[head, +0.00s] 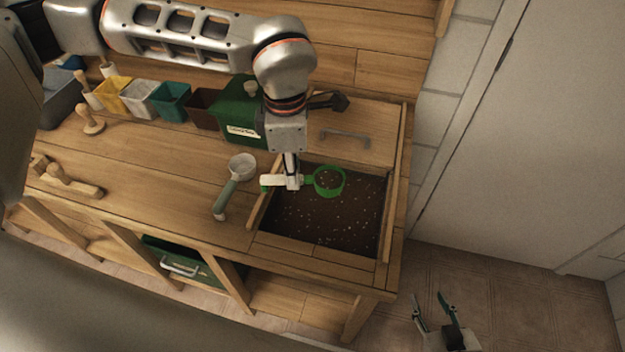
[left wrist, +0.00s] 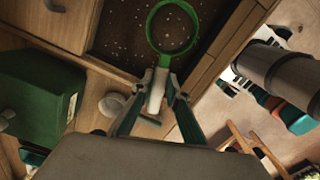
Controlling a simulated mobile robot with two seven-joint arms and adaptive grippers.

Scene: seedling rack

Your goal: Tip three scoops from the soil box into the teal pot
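My left gripper (head: 291,184) is shut on the pale handle of the green scoop (head: 343,190) and holds it over the soil box (head: 388,222). In the left wrist view the handle sits between the fingers (left wrist: 157,95), and the scoop's green ring (left wrist: 151,32) points away over dark speckled soil. I cannot tell whether the scoop holds soil or touches the bed. The teal pot (head: 171,101) stands in the row at the back left, between a pale grey pot and a brown pot. Its inside is not clear. My right gripper (head: 437,318) is open and empty over the floor, right of the bench.
A green bin (head: 236,112) with a label stands behind the soil box, near the brown pot (head: 203,108). A round-headed tool with a grey-green handle (head: 227,198) lies left of the box. Wooden tools (head: 65,181) lie at the left. The bench middle is clear.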

